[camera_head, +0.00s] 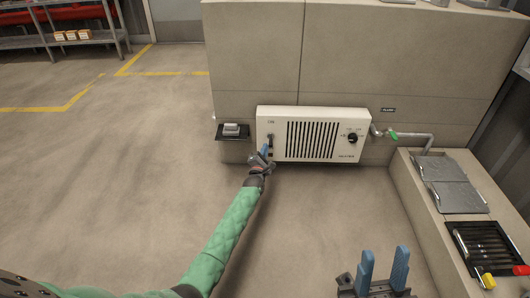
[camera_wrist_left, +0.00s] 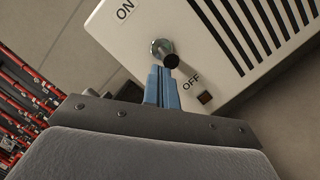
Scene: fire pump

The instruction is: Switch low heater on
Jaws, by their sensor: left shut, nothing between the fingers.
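The white heater (camera_head: 262,128) is mounted low on the beige wall, with a dark grille in its middle. On its left side a metal toggle lever (camera_wrist_left: 163,50) sits between the ON and OFF labels in the left wrist view. Its tip points toward the OFF side. A small dark red indicator (camera_wrist_left: 205,97) is beside OFF. My left gripper (camera_head: 264,150) is shut and empty at the heater's left side; its blue fingertips (camera_wrist_left: 161,72) are just below the lever, and I cannot tell if they touch it. My right gripper (camera_head: 384,258) is open and empty at the bottom.
A black knob (camera_head: 353,138) is on the heater's right side. A small dark shelf (camera_head: 231,136) juts from the wall left of the heater. A pipe with a green valve handle (camera_head: 393,135) and a low counter (camera_head: 432,215) are to the right. The floor at left is clear.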

